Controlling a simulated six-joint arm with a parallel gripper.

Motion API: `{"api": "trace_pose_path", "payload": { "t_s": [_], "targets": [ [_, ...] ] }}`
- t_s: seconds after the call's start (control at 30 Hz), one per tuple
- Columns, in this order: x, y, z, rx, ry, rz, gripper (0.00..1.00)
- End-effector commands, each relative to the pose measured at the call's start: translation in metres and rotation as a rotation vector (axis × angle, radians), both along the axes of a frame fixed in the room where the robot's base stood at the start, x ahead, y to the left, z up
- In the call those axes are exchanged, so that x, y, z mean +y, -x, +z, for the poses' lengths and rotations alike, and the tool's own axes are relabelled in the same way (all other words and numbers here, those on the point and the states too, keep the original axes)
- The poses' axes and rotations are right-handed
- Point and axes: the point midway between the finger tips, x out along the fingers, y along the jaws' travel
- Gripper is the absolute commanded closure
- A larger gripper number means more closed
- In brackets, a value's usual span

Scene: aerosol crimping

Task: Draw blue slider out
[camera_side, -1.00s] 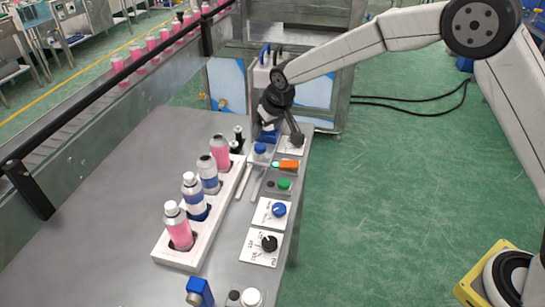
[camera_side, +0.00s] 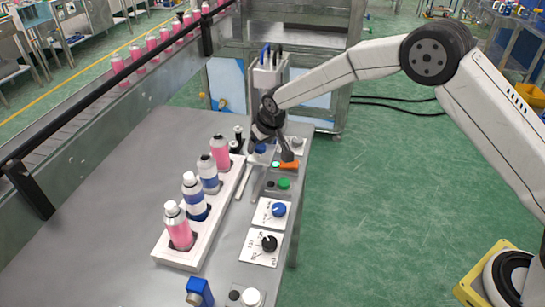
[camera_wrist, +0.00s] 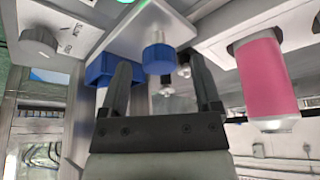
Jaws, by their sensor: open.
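A ribbed blue knob (camera_wrist: 158,56) sits on a short metal stem under a pale plate in the wrist view. It also shows in the side view (camera_side: 260,149), at the far end of the panel row. A blue block (camera_wrist: 98,68) is behind my left finger in the wrist view, partly hidden. I cannot tell for sure which of the two is the slider. My gripper (camera_side: 271,151) is open, its fingers pointing down at the panel. In the wrist view my gripper (camera_wrist: 158,65) has one finger on each side of the knob, with gaps showing.
A white rack (camera_side: 185,258) holds several pink and blue cans beside the panels. An orange switch (camera_side: 289,165), a green button (camera_side: 284,184), a blue dial (camera_side: 279,210) and a black dial (camera_side: 269,243) line the near side. A pink can (camera_wrist: 265,78) is at right in the wrist view.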

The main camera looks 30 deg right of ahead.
Motion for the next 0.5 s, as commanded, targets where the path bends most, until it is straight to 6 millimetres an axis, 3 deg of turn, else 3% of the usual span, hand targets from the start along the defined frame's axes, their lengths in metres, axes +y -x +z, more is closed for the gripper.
{"api": "trace_pose_path", "payload": {
  "t_s": [0.37,0.5],
  "targets": [
    [0.0000,-0.0011,-0.0029,0.000,0.000,0.000,0.19],
    [0.0000,-0.0011,-0.0028,0.000,0.000,0.000,0.63]
  ]
}}
